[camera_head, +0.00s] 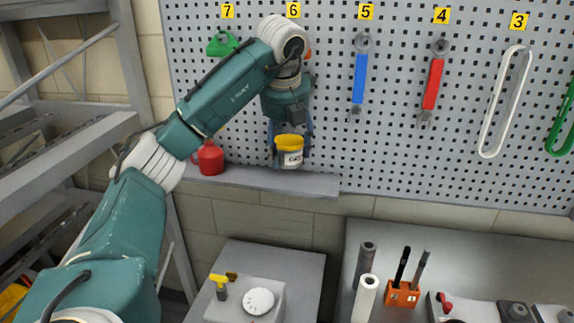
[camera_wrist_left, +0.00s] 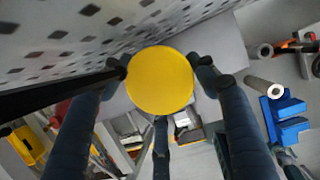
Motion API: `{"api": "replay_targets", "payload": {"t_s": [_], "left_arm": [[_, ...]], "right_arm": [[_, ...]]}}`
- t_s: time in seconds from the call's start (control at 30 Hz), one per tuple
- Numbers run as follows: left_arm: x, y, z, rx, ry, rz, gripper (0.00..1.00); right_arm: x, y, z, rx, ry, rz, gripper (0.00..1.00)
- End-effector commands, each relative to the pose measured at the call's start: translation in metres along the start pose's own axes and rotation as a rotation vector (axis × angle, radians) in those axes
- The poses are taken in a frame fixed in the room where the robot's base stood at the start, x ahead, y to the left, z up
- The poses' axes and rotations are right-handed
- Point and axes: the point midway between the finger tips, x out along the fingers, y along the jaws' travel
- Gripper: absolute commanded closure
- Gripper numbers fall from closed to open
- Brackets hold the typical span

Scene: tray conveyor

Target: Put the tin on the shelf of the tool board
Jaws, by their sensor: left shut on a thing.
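The tin (camera_head: 290,157) has a yellow lid and a pale label with dark marks. My left gripper (camera_head: 290,148) is shut on it, with fingers on both sides. In the head view the tin is upright, in front of the tool board (camera_head: 330,95) and at the shelf (camera_head: 265,179). I cannot tell whether its base touches the shelf. In the left wrist view the round yellow lid of the tin (camera_wrist_left: 160,80) shows between the fingers of the left gripper (camera_wrist_left: 163,72). My right gripper is not in view.
A red can (camera_head: 209,159) stands on the shelf left of the tin. Wrenches (camera_head: 359,78) and other tools hang on the board to the right.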

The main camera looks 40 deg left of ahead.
Motion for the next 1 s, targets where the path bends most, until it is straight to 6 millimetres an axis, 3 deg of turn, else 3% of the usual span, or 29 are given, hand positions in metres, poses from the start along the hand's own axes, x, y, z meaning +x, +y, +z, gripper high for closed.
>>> {"api": "replay_targets", "payload": {"t_s": [0.17,0.37,0.47,0.87,0.9,1.0], "left_arm": [[0.011,0.001,-0.004,-0.001,-0.003,0.0,0.77],[0.038,0.001,-0.015,0.0,-0.001,0.002,0.77],[0.042,0.0,-0.013,-0.003,-0.002,0.0,0.77],[0.05,-0.001,-0.015,-0.003,-0.004,-0.002,0.77],[0.05,-0.001,-0.015,-0.002,-0.003,-0.002,0.37],[0.049,-0.001,-0.015,-0.002,-0.003,-0.002,0.33]], "right_arm": [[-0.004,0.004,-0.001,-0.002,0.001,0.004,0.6],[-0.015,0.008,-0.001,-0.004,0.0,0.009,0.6],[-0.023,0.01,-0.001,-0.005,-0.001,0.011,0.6],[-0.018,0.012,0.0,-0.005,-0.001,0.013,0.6],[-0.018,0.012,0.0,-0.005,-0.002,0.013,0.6],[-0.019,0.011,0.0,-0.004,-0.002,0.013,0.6]]}}
